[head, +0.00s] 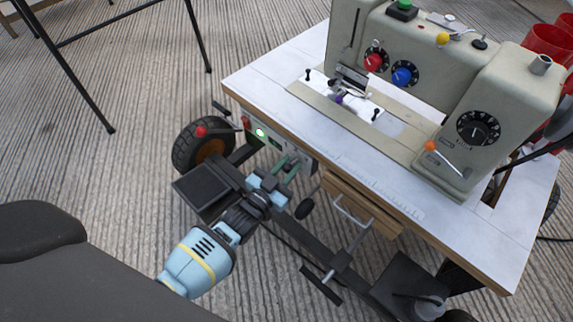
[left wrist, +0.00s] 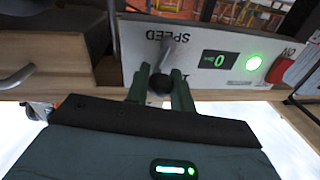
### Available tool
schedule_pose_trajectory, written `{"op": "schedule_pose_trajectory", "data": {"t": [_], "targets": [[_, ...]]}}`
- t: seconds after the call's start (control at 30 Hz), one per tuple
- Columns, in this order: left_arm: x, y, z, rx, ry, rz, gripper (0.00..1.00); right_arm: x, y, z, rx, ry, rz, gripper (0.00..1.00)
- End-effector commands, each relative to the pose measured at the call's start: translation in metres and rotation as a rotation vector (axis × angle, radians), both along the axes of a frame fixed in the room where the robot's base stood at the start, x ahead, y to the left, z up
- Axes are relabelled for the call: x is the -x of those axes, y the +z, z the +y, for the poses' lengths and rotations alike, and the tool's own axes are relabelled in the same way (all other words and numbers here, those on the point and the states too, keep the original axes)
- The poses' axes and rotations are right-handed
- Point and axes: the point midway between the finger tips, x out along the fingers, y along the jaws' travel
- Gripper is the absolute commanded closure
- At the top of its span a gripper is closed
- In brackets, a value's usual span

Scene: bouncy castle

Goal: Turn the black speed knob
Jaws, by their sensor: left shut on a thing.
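The black speed knob (left wrist: 160,84) shows in the left wrist view on the white control panel (left wrist: 135,47), by the upside-down word SPEED. A grey metal stem runs from it up toward the panel. My left gripper (left wrist: 161,92) has its green fingers on either side of the knob and is shut on it. In the head view my left gripper (head: 285,168) is at the panel under the table's front edge; the knob is too small and covered to make out there. My right gripper is in neither view.
Beside the knob are a display (left wrist: 218,60) reading 0, a lit green light (left wrist: 253,62) and a red button (left wrist: 282,69). A sewing machine (head: 478,90) stands on the white table (head: 300,60). A drawer (head: 362,203) and a wheel (head: 203,146) flank my left gripper.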

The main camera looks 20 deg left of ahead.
Motion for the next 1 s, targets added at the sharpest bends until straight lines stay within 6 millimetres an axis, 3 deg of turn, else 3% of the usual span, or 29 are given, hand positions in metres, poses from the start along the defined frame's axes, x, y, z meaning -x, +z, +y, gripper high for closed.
{"op": "schedule_pose_trajectory", "data": {"t": [0.4, 0.93, 0.97, 1.0], "targets": [[0.0027, -0.0039, -0.0056, -0.19, 0.0, -0.067, 0.99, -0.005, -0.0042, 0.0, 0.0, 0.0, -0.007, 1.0], [0.0032, -0.0045, -0.0066, -0.219, -0.001, -0.076, 1.0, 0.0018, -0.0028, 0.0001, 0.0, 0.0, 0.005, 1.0], [0.0032, -0.0045, -0.0066, -0.219, -0.001, -0.076, 0.74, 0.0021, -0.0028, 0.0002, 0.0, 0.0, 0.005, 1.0], [0.0032, -0.0045, -0.0066, -0.219, -0.001, -0.076, 0.69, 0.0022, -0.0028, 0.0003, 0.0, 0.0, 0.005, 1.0]]}}
